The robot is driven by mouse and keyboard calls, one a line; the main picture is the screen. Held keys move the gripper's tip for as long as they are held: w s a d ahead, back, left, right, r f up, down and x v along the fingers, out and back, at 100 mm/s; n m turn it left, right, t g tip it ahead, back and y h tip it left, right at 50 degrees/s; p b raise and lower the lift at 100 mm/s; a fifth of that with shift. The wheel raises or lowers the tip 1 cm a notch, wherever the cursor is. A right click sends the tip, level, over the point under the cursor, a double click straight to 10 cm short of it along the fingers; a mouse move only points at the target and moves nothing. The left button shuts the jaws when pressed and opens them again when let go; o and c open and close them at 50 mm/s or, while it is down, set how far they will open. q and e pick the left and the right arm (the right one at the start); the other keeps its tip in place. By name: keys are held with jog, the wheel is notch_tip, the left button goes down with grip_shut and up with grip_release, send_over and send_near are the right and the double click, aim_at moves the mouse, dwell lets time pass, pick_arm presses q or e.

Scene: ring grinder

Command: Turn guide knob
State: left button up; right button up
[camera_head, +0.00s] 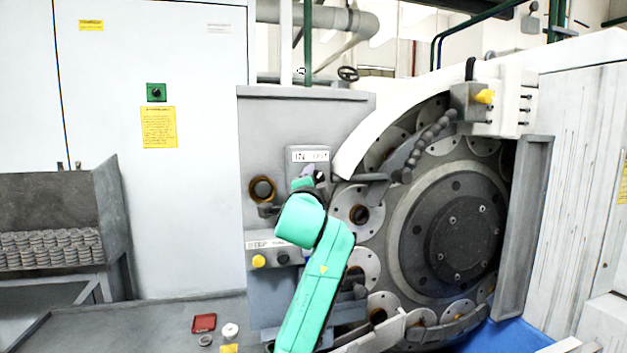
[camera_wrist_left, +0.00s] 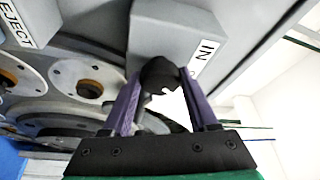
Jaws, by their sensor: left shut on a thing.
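The guide knob is a small black knob (camera_wrist_left: 160,74) on a grey box under the IN/OUT label (camera_head: 310,156); part of the label also shows in the left wrist view (camera_wrist_left: 205,52). My left gripper (camera_head: 313,177) reaches up to this box from below. In the left wrist view its two purple fingers (camera_wrist_left: 163,88) stand on either side of the knob and are shut on it. My right gripper is in neither view.
The large round grinder disc (camera_head: 462,240) with several ring holders is just right of my arm. A panel with a yellow button (camera_head: 258,261) lies left of the arm. A red tray (camera_head: 204,323) is on the table at the lower left.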

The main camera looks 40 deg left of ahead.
pick_arm(q)
jog(key=o, duration=1.4)
jog(key=shift+d, duration=0.1)
jog(key=shift+c, duration=0.2)
jog(key=b+v, duration=0.6)
jog(key=v, duration=0.8)
jog(key=shift+s+d+f, duration=0.15)
jog(key=shift+s, duration=0.1)
